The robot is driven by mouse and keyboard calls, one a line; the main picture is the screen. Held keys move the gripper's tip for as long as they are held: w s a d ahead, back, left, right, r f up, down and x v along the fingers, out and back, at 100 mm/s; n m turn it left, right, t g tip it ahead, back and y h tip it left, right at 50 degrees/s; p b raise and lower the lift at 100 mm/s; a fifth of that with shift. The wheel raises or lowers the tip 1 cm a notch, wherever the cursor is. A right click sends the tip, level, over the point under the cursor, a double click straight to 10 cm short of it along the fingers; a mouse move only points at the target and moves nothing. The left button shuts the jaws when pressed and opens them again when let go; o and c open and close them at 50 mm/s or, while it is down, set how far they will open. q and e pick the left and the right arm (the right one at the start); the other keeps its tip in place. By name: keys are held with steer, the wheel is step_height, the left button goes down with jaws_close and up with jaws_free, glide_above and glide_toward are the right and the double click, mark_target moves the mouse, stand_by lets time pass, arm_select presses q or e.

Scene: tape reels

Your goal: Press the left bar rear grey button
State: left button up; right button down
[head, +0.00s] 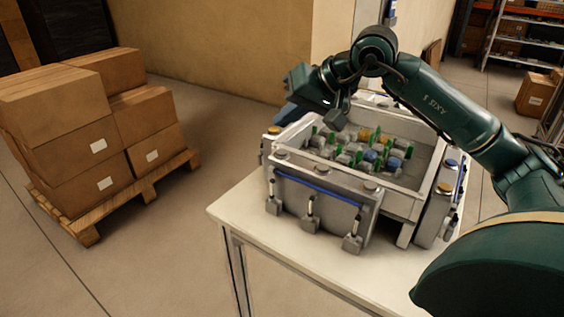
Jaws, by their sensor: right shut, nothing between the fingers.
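A grey machine with a light rim (423,198) stands on the white table. A side unit on its left edge carries a small round button (273,130), and a blue part (288,114) shows behind it. I cannot clearly tell a rear grey button there; my right gripper and arm cover part of that back left area. My right gripper (341,119) is shut and empty, above the machine's back left part, pointing down. I cannot tell any touch. My left gripper is not in view.
The machine's tray holds several small green, grey, blue and yellow parts (362,150). Its front panel (312,203) has a blue strip, and the right side unit (440,205) has round buttons. The table (260,225) is bare at front left. Boxes on a pallet (155,185) stand left.

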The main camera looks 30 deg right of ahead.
mark_target(282, 153)
step_height(282, 153, down, 3)
steer(key=shift+r+b, duration=0.15)
steer(key=shift+b, duration=0.65)
steer(key=shift+f+b, duration=0.45)
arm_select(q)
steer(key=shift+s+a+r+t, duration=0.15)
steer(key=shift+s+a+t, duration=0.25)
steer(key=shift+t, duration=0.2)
arm_select(e)
steer(key=shift+f, duration=0.1)
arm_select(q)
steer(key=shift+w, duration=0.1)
arm_select(e)
steer(key=shift+f+b, duration=0.3)
steer(key=shift+b, duration=0.05)
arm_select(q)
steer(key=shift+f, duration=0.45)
arm_select(e)
steer(key=shift+f, duration=0.1)
